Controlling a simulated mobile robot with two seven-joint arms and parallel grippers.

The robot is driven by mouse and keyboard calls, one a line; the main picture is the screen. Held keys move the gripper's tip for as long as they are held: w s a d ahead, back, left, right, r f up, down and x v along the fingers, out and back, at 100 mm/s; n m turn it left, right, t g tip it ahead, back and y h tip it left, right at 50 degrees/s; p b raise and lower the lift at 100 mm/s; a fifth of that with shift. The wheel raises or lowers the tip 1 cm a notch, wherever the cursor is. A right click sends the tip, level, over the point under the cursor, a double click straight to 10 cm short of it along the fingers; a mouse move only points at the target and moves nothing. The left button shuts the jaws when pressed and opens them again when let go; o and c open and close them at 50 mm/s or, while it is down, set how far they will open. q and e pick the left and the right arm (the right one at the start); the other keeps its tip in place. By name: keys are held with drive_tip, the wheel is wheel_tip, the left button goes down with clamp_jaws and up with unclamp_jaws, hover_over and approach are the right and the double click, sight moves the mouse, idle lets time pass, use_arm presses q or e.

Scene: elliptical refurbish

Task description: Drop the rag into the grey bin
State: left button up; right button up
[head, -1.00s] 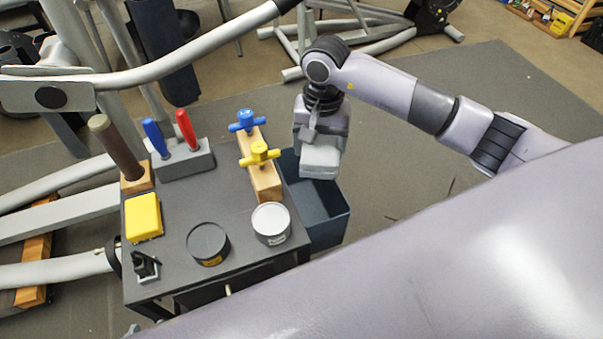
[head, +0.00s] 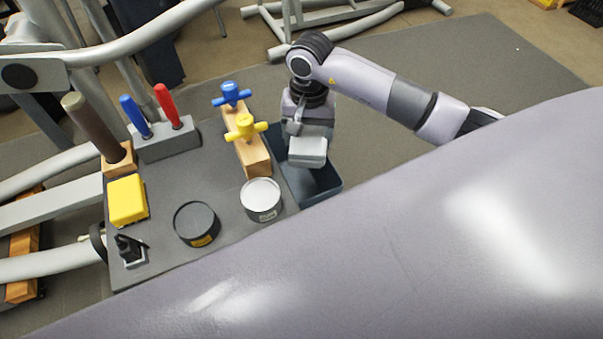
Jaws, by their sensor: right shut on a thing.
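My right gripper (head: 308,134) hangs jaws down over the dark blue-grey bin (head: 321,190), which stands against the right side of the cart. It is shut on a pale grey, block-like piece that I take to be the rag (head: 307,153). The rag shows just below the jaws, above the bin's opening. The gripper and rag hide part of the bin's mouth and inside. How far above the rim the rag hangs is hard to tell. My left gripper is not in view.
The dark cart top (head: 205,165) holds a wooden block with blue and yellow knobs (head: 252,155) close to my gripper, a white-topped tin (head: 262,198), a dark tin (head: 196,223), a yellow block (head: 127,201) and red and blue handled tools. Floor right of the bin is clear.

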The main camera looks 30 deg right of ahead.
drive_tip(key=o, duration=1)
drive_tip(key=shift+r+b, duration=0.45)
drive_tip(key=shift+r, duration=3.2)
